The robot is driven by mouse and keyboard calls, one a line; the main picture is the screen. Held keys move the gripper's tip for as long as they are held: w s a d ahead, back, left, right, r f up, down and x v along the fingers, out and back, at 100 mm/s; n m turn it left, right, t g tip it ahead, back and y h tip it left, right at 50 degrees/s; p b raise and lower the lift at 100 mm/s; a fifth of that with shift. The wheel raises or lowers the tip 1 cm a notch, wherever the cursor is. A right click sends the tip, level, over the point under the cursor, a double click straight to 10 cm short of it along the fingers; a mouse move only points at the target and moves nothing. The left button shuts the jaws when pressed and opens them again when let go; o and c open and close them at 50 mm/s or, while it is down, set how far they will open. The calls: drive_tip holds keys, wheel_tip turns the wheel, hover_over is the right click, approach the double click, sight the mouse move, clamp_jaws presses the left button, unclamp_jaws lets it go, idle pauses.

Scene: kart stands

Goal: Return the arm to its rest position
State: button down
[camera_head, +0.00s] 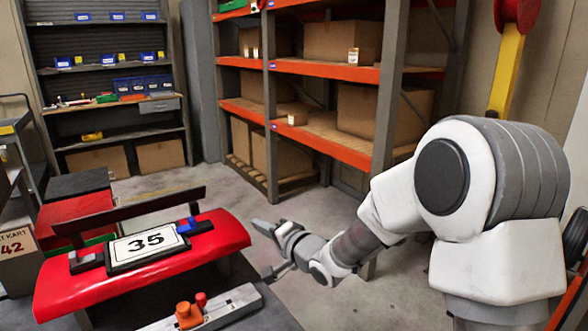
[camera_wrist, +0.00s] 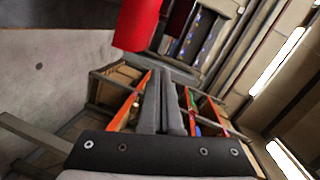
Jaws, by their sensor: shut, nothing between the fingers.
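My arm (camera_head: 480,200) reaches in from the right side of the head view, bent at its elbow, with its forearm running down and left. My gripper (camera_head: 264,227) hangs over the open floor, just right of the red panel with the 35 plate, and appears apart from it. In the wrist view the two grey fingers of my gripper (camera_wrist: 161,75) lie side by side, shut with nothing between them.
The red panel (camera_head: 60,286) carries a number 35 plate (camera_head: 145,246). Orange parts (camera_head: 188,315) sit on a light surface below it. Orange-beamed shelving (camera_head: 325,70) with boxes stands behind my arm. A blue-bin rack (camera_head: 112,45) stands back left. Bare floor (camera_head: 320,205) lies between.

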drive_tip(key=s+d+r+n+h, duration=0.1)
drive_tip(key=s+d+r+h, duration=0.1)
drive_tip(key=s+d+h, duration=0.3)
drive_tip(key=s+d+r+n+g+h, duration=0.1)
drive_tip(key=s+d+r+h, duration=0.1)
drive_tip(key=d, duration=0.6)
drive_tip(key=s+d+r+n+h, duration=0.1)
drive_tip(key=s+d+r+h, duration=0.25)
drive_tip(key=d, duration=0.25)
drive_tip(key=s+d+f+n+g, duration=0.1)
drive_tip(key=s+d+n+g, duration=0.15)
drive_tip(key=s, duration=0.85)
drive_tip(key=s+d+f+n+g, duration=0.1)
drive_tip(key=s+d+g, duration=0.2)
drive_tip(key=s, duration=0.9)
wheel_tip(320, 180, up, 13)
drive_tip(key=p, duration=1.3)
drive_tip(key=shift+w, duration=0.4)
